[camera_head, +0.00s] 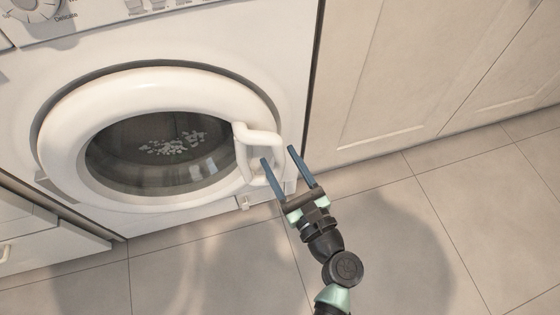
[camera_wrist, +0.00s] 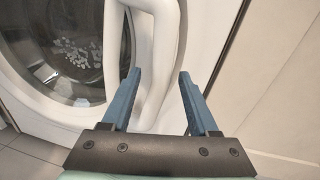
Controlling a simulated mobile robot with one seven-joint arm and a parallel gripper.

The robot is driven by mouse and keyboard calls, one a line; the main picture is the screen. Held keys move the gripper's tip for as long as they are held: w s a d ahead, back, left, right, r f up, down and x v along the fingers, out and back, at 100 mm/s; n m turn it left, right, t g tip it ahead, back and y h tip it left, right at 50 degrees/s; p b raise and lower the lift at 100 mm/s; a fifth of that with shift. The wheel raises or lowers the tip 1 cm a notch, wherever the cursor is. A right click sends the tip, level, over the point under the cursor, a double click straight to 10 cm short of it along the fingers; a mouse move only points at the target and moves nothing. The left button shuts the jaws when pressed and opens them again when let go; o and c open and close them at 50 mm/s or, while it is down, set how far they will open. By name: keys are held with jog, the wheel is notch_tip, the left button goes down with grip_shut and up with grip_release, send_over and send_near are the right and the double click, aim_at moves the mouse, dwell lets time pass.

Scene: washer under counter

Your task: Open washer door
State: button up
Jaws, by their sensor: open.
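The washer door (camera_head: 75,120) is a white ring around a dark round window, and it looks shut against the washer front. Its white loop handle (camera_head: 241,152) stands out at the door's right side. My gripper (camera_head: 278,154) is open, with its two blue fingers at the handle's lower right. In the wrist view, the handle (camera_wrist: 166,45) runs down between the open fingers of my gripper (camera_wrist: 160,75), nearer the left finger. I cannot tell whether that finger touches it. The left finger covers a little of the door's edge.
The washer's control panel (camera_head: 150,8) with a dial is at the top. Pale cabinet doors (camera_head: 400,80) stand to the right, and a drawer front (camera_head: 45,245) is at lower left. The tiled floor (camera_head: 180,280) in front is clear.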

jog(key=shift+w+a, duration=0.25)
jog(key=shift+w, duration=0.2)
grip_shut()
dwell(1.2)
